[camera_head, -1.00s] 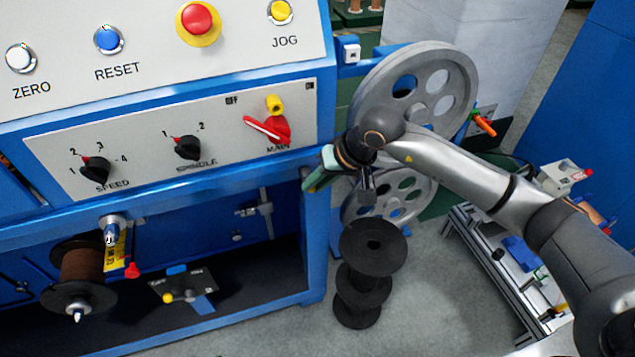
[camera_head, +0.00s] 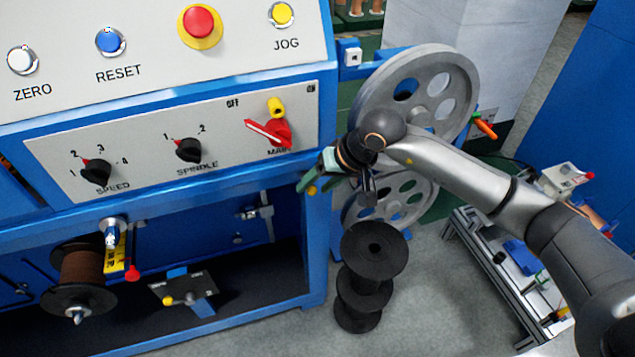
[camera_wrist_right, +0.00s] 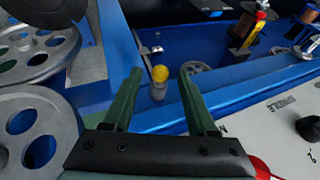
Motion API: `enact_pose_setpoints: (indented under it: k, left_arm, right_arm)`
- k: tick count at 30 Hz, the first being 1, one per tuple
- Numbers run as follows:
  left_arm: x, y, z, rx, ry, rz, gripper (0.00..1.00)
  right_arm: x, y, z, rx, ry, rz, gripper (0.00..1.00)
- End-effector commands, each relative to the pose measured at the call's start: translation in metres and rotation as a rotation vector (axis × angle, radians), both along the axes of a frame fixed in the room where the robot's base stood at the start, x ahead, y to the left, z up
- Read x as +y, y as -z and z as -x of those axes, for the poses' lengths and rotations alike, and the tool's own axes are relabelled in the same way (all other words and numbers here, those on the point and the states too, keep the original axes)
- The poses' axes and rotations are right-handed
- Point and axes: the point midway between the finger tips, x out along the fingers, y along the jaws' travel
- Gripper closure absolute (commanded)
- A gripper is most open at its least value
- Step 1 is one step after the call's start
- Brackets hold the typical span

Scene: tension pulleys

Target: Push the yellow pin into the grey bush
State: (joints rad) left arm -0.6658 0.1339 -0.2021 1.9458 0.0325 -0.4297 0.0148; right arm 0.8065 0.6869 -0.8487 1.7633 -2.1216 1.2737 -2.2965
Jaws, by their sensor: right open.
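The yellow pin (camera_wrist_right: 160,73) shows a round yellow head in the right wrist view, at the top of the small grey bush (camera_wrist_right: 158,91). How deep the pin sits in the bush I cannot tell. In the head view only a small yellow spot of the pin (camera_head: 311,190) shows beside the fingers at the cabinet's right corner; the bush is hidden there. My right gripper (camera_head: 314,181) is open and empty, with green fingers. In the right wrist view its fingers appear on either side of the pin, with gaps, not touching it. My left gripper is not in view.
The blue cabinet edge (camera_head: 225,186) runs close to the fingers. A red main switch (camera_head: 270,131) is on the panel to the left. Large grey pulley wheels (camera_head: 437,62) stand close behind my right wrist. Black spools (camera_head: 374,250) stand on the floor below.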

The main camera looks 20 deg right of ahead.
Motion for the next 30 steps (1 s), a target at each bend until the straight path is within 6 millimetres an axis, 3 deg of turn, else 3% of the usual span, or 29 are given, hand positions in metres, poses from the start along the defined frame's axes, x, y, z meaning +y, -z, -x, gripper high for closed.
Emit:
enact_pose_setpoints:
  k: [4,12,30]
  left_arm:
    - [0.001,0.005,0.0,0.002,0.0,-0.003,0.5]
    - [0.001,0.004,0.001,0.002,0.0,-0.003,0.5]
    - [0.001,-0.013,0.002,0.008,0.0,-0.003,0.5]
  right_arm:
    - [0.0,0.002,0.001,0.002,-0.001,0.0,0.27]
    - [-0.001,0.0,0.001,0.002,0.0,0.001,0.27]
    - [-0.019,-0.045,0.0,0.001,-0.001,0.002,0.27]
